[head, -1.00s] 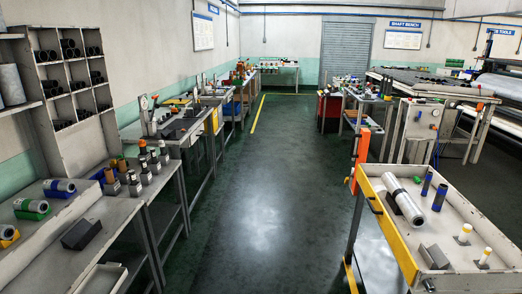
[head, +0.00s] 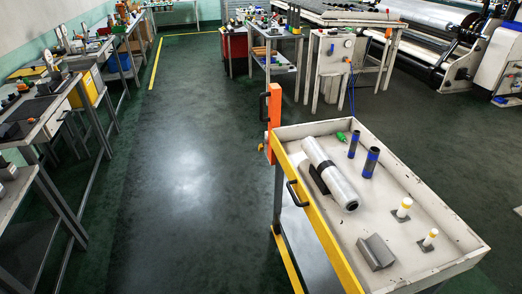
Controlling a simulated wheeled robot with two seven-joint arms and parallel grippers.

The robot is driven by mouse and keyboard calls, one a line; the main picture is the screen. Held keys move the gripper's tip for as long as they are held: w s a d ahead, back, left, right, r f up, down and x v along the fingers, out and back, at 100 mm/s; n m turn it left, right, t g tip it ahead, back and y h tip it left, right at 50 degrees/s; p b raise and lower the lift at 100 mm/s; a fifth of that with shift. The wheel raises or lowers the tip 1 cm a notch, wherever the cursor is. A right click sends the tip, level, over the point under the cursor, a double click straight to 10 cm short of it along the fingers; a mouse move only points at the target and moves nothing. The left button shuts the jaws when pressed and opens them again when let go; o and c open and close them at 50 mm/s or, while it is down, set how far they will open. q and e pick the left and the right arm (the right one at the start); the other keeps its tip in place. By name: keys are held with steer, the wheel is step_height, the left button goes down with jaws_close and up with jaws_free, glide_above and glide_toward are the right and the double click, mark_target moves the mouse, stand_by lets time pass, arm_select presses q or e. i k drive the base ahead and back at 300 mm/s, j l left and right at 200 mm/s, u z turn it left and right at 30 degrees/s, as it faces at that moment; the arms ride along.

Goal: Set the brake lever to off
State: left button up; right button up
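No part is clearly recognisable as the brake lever. An orange upright (head: 273,120) with black handles stands at the far left corner of the tray-topped cart (head: 408,164). Neither of my grippers is in view.
The cart holds a silver film roll (head: 331,173), two dark blue-banded tubes, a green item, two white posts and a grey block (head: 376,251). A winding machine (head: 455,50) stands at back right. Benches line the left. The floor (head: 185,170) between is clear.

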mark_target(261, 146)
steer(key=i+j+z, duration=0.15)
steer(key=z, duration=0.3)
steer(key=i+j+z, duration=0.3)
steer(key=z, duration=0.15)
steer(key=i, duration=0.05)
